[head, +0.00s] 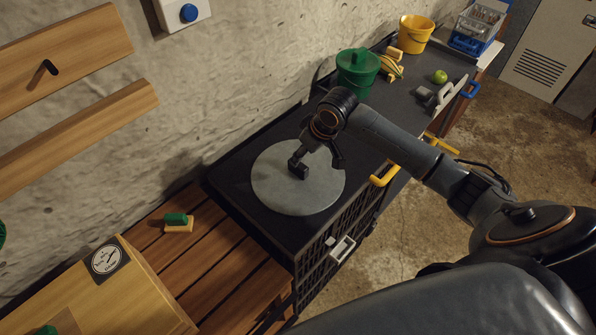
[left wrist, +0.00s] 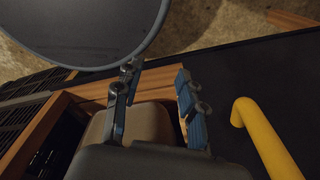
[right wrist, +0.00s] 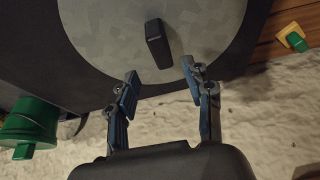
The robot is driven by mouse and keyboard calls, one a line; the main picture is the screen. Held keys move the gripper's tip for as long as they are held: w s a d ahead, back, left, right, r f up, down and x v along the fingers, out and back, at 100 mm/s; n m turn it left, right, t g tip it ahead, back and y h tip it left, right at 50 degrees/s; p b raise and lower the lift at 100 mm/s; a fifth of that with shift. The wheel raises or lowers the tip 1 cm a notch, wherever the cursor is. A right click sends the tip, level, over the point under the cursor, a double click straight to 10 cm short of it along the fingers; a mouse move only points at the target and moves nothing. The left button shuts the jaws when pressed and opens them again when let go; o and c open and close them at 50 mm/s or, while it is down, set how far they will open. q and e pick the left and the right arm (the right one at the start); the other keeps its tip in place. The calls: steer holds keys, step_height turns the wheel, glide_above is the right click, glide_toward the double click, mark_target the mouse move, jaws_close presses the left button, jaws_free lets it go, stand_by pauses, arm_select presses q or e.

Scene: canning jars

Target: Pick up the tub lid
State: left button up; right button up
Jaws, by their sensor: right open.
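The tub lid (head: 320,190) is a large flat grey disc with a black block handle (head: 298,170). It lies on the dark worktop in the head view. The lid (right wrist: 205,25) and its handle (right wrist: 157,45) also show in the right wrist view. My right gripper (right wrist: 160,75) is open and empty, its fingertips a little short of the handle and apart from it. It also shows over the lid in the head view (head: 320,157). My left gripper (left wrist: 157,78) is open and empty in the left wrist view; it is not visible in the head view.
A green lidded tub (head: 357,72), a yellow bucket (head: 415,35) and a green apple (head: 440,76) stand farther along the worktop. A yellow handle (head: 384,175) sticks out at its front edge. A wooden slatted bench (head: 225,270) with a green-handled block (head: 178,222) is at left.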

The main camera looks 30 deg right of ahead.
mark_target(298, 169)
steer(key=shift+w+a+f, duration=0.1)
steer(key=shift+w+f, duration=0.1)
steer(key=shift+f, duration=0.5)
steer(key=x, duration=0.1)
steer(key=p+x, duration=0.1)
steer(key=x, duration=0.2)
steer(key=shift+s+a+f+p, duration=0.1)
steer(key=shift+s+f+p, duration=0.05)
steer(key=shift+s+p, duration=0.15)
steer(key=shift+w+f, duration=0.2)
steer(key=shift+f, duration=0.4)
steer(key=shift+r, duration=0.1)
jaws_close()
